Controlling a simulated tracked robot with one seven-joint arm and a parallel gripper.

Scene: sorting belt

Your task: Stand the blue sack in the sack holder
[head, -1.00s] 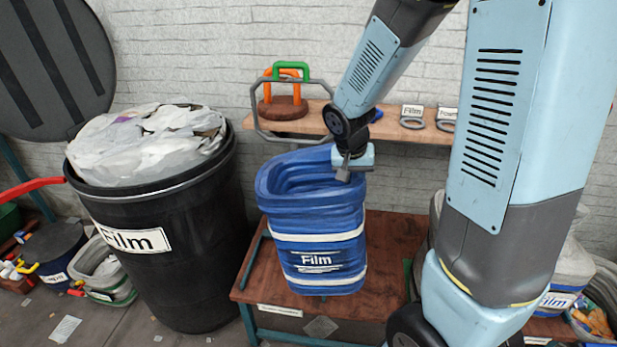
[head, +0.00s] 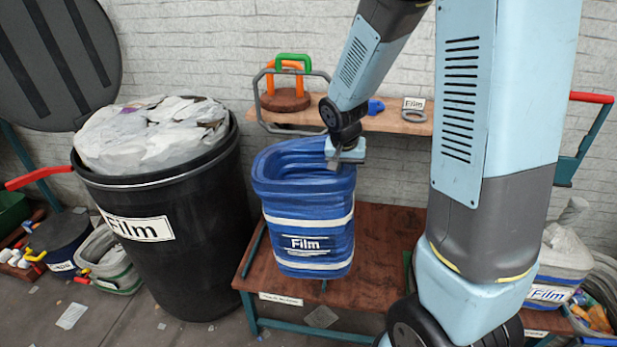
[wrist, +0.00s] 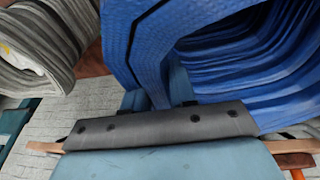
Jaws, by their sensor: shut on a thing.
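The blue sack (head: 306,225) has white bands and a "Film" label. It hangs upright and open-mouthed in the head view, and its ribbed blue side fills much of the wrist view (wrist: 235,65). My gripper (head: 334,160) is shut on the sack's rim at its right rear; the fingertips are partly hidden. A low brown stand with teal legs (head: 378,270), which seems to be the sack holder, is below and behind the sack. Its front label is too small to read. The sack's base overlaps the stand's left part in the picture; I cannot tell whether they touch.
A full black "Film" bin (head: 170,265) stands close on the left. A pale sack (head: 566,262) stands at right. The stand's top right of the blue sack looks bare.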

